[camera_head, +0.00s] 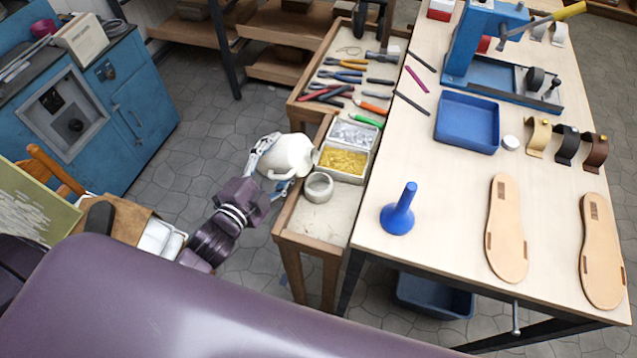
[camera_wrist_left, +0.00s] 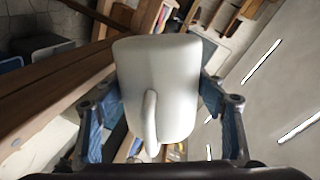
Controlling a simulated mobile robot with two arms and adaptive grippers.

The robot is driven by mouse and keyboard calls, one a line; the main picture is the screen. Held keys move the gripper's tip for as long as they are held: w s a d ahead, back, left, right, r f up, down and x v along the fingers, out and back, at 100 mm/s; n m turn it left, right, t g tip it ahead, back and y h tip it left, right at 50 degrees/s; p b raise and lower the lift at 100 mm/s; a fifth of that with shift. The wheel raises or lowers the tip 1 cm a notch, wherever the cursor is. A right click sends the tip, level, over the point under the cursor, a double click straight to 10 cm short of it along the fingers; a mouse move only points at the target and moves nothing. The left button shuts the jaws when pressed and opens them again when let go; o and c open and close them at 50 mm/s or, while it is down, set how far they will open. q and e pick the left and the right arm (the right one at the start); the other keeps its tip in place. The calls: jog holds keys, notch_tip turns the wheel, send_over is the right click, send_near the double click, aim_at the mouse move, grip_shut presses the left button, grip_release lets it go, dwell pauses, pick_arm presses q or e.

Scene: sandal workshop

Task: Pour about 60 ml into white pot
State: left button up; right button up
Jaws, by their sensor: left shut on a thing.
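My left gripper (camera_head: 273,167) is shut on a white jug (camera_head: 292,154) at the left edge of the wooden bench. The jug looks tilted in the head view, but what is inside it cannot be seen. In the left wrist view the jug (camera_wrist_left: 158,65) fills the middle, its handle towards the camera, between the blue fingers of the gripper (camera_wrist_left: 160,100). No stream of liquid is visible. My right gripper is not in view.
Several pliers and other tools lie farther back. The worktable at right holds a blue funnel-shaped thing (camera_head: 399,211), a blue tray (camera_head: 467,146) and sandal soles (camera_head: 507,235).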

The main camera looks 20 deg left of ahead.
pick_arm(q)
jog(key=shift+a+f+m+b, duration=0.15)
jog(key=shift+f+m+b, duration=0.15)
jog(key=shift+m+b, duration=0.4)
jog(key=shift+r+m+y+p, duration=0.3)
jog(key=shift+m+p, duration=0.2)
jog(key=shift+p, duration=0.1)
jog(key=shift+f+m, duration=0.1)
jog(key=shift+m, duration=0.3)
jog(key=shift+m+y, duration=0.3)
jog(key=shift+m, duration=0.3)
jog(key=shift+d+r+m+y+p, duration=0.3)
jog(key=shift+r+m+p, duration=0.35)
jog(key=shift+p, duration=0.2)
jog(key=shift+a, duration=0.15)
jog(key=shift+f+m, duration=0.15)
jog(key=shift+m, duration=0.3)
dwell(1.9)
